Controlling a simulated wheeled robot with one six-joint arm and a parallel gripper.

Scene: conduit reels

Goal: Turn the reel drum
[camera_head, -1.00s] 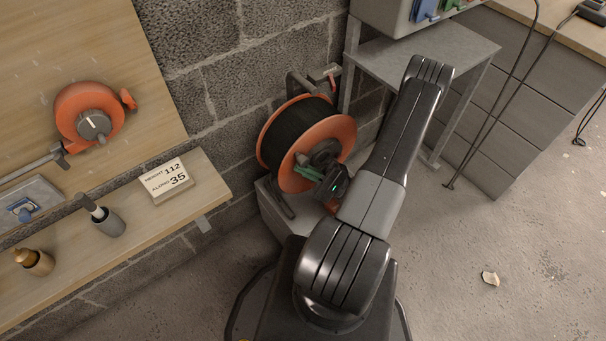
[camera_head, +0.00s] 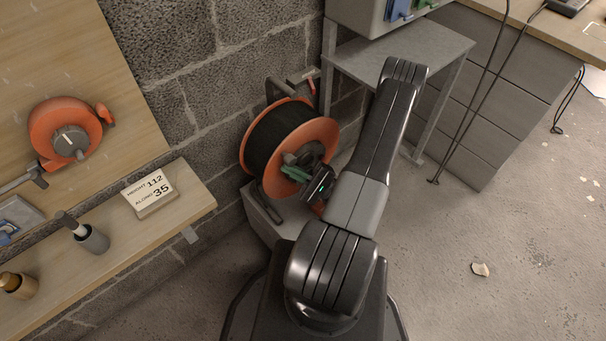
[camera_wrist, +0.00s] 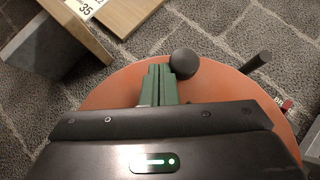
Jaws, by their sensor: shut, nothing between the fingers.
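The reel drum (camera_head: 317,133) has orange flanges with black cable wound between them and stands on a low grey block against the wall. In the wrist view its orange face (camera_wrist: 222,86) fills the middle, with a round dark knob (camera_wrist: 184,62) and a dark peg handle (camera_wrist: 257,62) near its rim. My gripper (camera_head: 290,168) is in front of the drum's face. Its green fingers (camera_wrist: 160,78) are shut together and empty, just left of the round knob in the wrist view. I cannot tell whether they touch it. The gripper body hides the lower part of the face.
A wooden shelf (camera_head: 120,262) at the left bears a sign (camera_head: 149,191) reading height 112, along 35. An orange reel-like device (camera_head: 66,135) is on the board above. Open floor lies to the right.

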